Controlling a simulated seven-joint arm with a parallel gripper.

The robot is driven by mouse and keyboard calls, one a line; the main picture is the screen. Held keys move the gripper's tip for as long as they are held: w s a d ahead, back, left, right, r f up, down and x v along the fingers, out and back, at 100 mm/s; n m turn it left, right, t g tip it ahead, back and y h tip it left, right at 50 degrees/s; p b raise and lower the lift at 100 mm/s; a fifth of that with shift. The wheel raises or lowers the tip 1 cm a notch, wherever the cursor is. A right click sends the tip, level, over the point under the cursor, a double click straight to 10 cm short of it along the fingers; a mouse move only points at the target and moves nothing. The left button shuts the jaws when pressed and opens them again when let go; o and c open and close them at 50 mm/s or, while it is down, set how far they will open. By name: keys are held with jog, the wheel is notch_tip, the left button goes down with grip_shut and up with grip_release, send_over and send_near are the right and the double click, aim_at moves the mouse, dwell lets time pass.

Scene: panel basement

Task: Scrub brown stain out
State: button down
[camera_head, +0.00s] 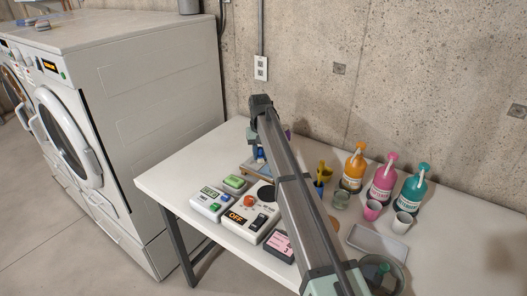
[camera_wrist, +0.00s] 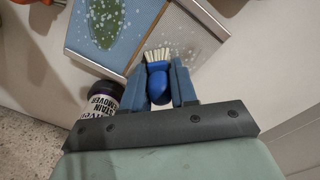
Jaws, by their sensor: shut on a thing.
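My gripper (camera_wrist: 158,78) is shut on a blue scrub brush (camera_wrist: 160,87) with pale bristles, seen in the wrist view. The bristles are at the near edge of a pale grey, white-specked panel (camera_wrist: 190,38) in a wooden frame; I cannot tell if they touch it. Left of it lies a blue panel (camera_wrist: 84,26) with a dark green patch and white specks. No clearly brown stain shows on either. A dark stain remover bottle (camera_wrist: 95,102) with a white label is left of my gripper, partly covered by it. In the head view my arm hides most of this.
In the head view the table holds an OFF switch box (camera_head: 250,218), a green-button box (camera_head: 209,203), orange (camera_head: 354,168), pink (camera_head: 383,182) and teal (camera_head: 411,192) pump bottles, cups and a tray (camera_head: 377,242). A washer (camera_head: 150,110) stands left; a concrete wall is behind.

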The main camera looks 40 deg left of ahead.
aim_at(260, 166)
jog(key=a, duration=0.4)
jog(key=shift+w, duration=0.1)
jog(key=shift+s+a, duration=0.2)
jog(key=shift+s, duration=0.1)
jog(key=shift+s+f, duration=0.1)
jog(key=shift+s, duration=0.3)
jog(key=shift+s+d, duration=0.1)
jog(key=shift+d, duration=2.95)
jog(key=shift+s, duration=0.65)
jog(key=shift+w+a, duration=0.1)
jog(key=shift+a, duration=2.95)
notch_tip(260, 166, up, 8)
